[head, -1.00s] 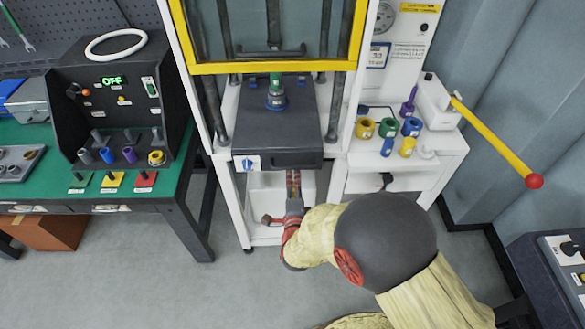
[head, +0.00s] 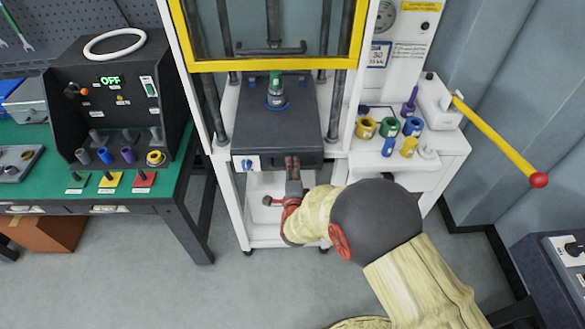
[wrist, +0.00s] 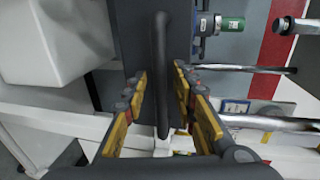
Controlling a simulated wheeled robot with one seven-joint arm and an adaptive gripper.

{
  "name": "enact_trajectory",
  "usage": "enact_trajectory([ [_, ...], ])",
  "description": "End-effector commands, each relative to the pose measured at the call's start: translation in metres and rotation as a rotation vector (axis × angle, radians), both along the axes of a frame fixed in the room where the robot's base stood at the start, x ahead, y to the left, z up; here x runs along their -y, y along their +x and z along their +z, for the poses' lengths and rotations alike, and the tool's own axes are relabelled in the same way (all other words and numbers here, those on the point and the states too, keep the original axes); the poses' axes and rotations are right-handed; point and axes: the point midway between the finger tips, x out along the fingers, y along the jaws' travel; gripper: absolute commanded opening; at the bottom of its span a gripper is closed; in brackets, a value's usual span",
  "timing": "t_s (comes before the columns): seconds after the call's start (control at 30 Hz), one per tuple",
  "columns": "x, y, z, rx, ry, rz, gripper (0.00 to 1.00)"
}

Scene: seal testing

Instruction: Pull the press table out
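The press table (head: 300,113) is a dark grey slab inside the white press frame, with a green and blue piece (head: 276,97) standing on it. In the wrist view, its dark bar handle (wrist: 160,45) runs between the fingers of my gripper (wrist: 160,82). The fingers are open, one on each side of the bar, with visible gaps. In the head view, my gripper (head: 292,166) is at the table's front edge, right of a small white panel with a blue knob (head: 248,164). The handle is hidden there by my gripper.
The yellow-framed guard (head: 265,66) is above the table. Coloured rings (head: 388,127) and a pump with a yellow lever (head: 495,137) are on the right. A green bench (head: 50,185) with a control box reading OFF (head: 111,81) is on the left. The floor in front is clear.

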Motion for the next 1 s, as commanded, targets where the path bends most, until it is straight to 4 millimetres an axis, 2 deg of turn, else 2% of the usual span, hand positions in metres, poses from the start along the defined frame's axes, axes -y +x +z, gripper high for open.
enact_trajectory([
  [0.47, -0.0002, -0.0003, 0.0000, 0.000, 0.000, 0.000, 0.01],
  [1.0, -0.0002, -0.0005, -0.0006, -0.001, 0.000, 0.000, 0.00],
])
